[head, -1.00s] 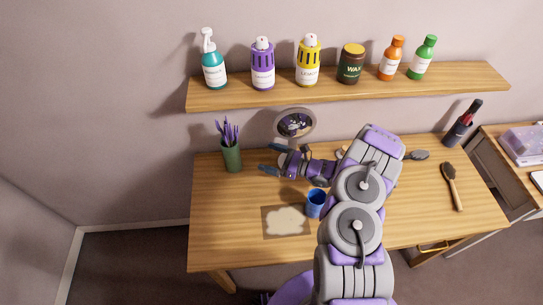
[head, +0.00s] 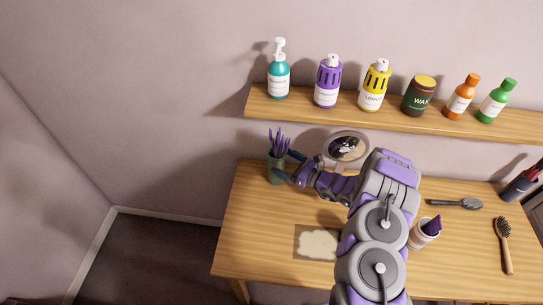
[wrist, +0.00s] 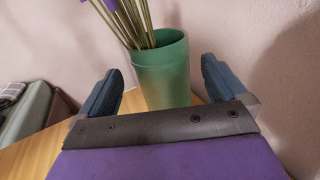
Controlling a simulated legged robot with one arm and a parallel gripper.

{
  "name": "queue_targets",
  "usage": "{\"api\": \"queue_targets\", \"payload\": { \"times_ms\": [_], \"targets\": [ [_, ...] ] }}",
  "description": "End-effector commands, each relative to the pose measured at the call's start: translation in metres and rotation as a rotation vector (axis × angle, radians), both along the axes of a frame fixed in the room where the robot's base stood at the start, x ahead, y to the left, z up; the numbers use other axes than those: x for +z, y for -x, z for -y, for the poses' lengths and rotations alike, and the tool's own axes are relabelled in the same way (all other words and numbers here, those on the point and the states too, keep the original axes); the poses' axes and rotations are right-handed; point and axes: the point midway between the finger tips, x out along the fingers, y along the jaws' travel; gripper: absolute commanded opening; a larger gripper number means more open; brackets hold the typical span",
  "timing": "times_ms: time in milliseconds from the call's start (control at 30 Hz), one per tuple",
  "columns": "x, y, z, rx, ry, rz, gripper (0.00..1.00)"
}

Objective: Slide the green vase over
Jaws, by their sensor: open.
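The green vase (head: 275,171) holds purple flowers and stands upright at the back left of the wooden desk. It also shows in the wrist view (wrist: 163,72), where its base is partly hidden by my gripper. My gripper (head: 286,164) is open at the vase's right side, with its fingers pointing at it. In the wrist view the vase appears between the two blue fingers. A gap shows on each side, so I see no grip on it.
A round mirror (head: 346,147) stands just behind my arm. A pale-patterned mat (head: 317,244) lies at the front left. A shelf (head: 400,117) with bottles hangs above.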

Motion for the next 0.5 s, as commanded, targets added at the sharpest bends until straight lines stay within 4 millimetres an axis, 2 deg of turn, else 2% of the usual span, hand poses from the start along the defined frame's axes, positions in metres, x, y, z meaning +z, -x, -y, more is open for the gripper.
{"api": "queue_targets", "payload": {
  "times_ms": [200, 500],
  "targets": [
    [-0.001, -0.017, -0.030, 0.002, -0.004, 0.002, 0.98],
    [0.000, -0.030, -0.055, 0.000, -0.003, -0.001, 0.98]
  ]
}}
